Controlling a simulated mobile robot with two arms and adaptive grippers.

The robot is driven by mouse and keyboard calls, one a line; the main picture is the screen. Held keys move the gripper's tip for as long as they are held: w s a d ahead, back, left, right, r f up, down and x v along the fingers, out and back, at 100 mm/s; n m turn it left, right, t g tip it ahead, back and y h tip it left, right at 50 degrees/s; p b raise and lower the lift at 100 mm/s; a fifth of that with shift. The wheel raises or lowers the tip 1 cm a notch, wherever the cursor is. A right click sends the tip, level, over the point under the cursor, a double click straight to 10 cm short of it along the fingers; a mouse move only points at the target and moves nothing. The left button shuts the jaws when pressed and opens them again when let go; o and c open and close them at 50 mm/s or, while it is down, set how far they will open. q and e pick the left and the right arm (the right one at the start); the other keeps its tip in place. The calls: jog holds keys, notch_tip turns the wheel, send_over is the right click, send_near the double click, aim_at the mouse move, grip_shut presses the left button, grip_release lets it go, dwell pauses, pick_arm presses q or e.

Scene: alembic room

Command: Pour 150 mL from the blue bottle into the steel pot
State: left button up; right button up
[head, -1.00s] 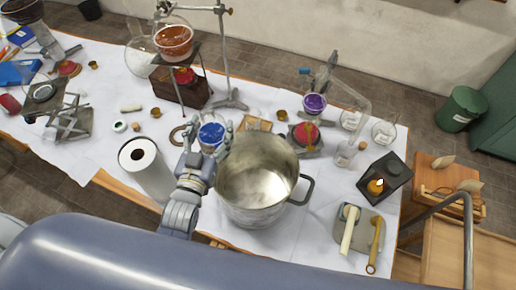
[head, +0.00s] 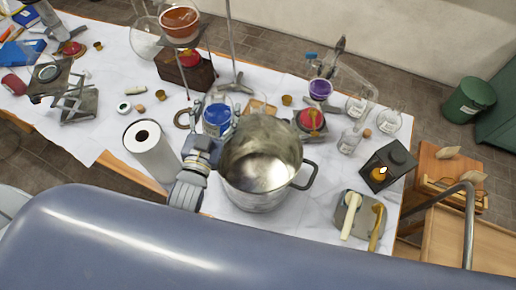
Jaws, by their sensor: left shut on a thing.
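The blue bottle (head: 217,115), clear glass with blue liquid, is held by my left gripper (head: 216,122) just left of the steel pot's rim. The bottle looks roughly upright, and the gripper hides part of its side. The steel pot (head: 258,192) is a large open pot with a dark handle on its right, standing near the table's front edge. Its visible inside looks empty. My left gripper is shut around the bottle. My right gripper is not in view.
A white paper roll (head: 151,151) stands left of my left arm. A burner with a red top (head: 310,122) and a purple flask (head: 319,90) are right behind the pot.

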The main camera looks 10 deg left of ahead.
pick_arm(q)
jog(key=shift+d+r+m+b, duration=0.1)
jog(key=shift+r+m+b, duration=0.15)
jog(key=shift+m+b, duration=0.3)
jog(key=shift+d+r+m, duration=0.1)
jog(key=shift+r+m, duration=0.05)
jog(key=shift+m, duration=0.4)
jog(key=shift+d+f+t+b, duration=0.1)
jog(key=shift+f+t+b, duration=0.2)
jog(key=shift+b, duration=0.45)
jog(key=shift+d+f+m+b, duration=0.15)
jog(key=shift+m+b, duration=0.5)
jog(key=shift+m, duration=0.05)
jog(key=shift+s+d+r+m+h+b, duration=0.1)
jog(key=shift+d+r+m+h+b, duration=0.15)
jog(key=shift+m, duration=0.3)
jog(key=shift+s+d+r+m+h+b, duration=0.15)
jog(key=shift+r+m, duration=0.15)
jog(key=shift+m, duration=0.25)
notch_tip(320, 180, down, 2)
jog(key=b, duration=0.1)
jog(key=m+b, duration=0.1)
jog(key=shift+w+a+m+t+b, duration=0.1)
jog(key=shift+a+m+t+b, duration=0.05)
jog(key=shift+m+t+b, duration=0.2)
jog(key=shift+r, duration=0.1)
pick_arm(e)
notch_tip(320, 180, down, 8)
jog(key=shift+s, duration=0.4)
